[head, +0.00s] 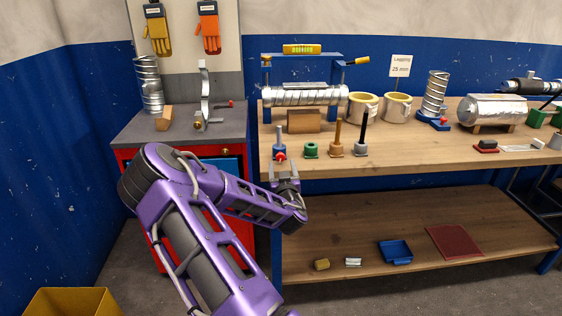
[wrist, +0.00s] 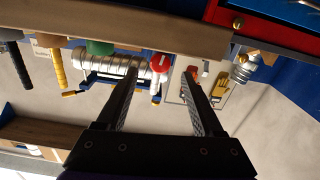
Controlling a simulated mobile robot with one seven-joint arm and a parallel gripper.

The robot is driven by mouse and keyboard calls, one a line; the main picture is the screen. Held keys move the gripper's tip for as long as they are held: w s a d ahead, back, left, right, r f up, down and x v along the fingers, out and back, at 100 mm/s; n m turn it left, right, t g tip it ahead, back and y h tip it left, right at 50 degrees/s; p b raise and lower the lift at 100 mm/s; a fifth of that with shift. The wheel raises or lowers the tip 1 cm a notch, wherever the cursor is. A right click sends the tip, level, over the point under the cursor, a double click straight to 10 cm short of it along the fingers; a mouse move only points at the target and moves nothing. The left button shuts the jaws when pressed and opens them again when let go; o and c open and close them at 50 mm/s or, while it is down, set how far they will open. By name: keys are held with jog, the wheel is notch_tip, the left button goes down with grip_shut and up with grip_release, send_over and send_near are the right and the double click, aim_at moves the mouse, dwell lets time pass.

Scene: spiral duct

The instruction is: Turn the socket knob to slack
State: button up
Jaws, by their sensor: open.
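My gripper (head: 284,170) is open and empty just in front of and slightly below the knob. In the wrist view, which looks upside down, the red knob (wrist: 159,62) appears between and just beyond the two spread fingertips (wrist: 161,78). I see no contact, and the exact gap is hard to tell. The knob's turn mark is too small to read.
To the socket's right stand a green holder (head: 311,150), a brown-handled tool (head: 337,138) and a dark-handled tool (head: 362,134). Behind is a spiral duct (head: 300,96) on a blue frame. A red cabinet (head: 180,154) stands left. The lower shelf (head: 340,230) is below my gripper.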

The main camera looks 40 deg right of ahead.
aim_at(281, 158)
jog(key=shift+x, duration=2)
grip_shut()
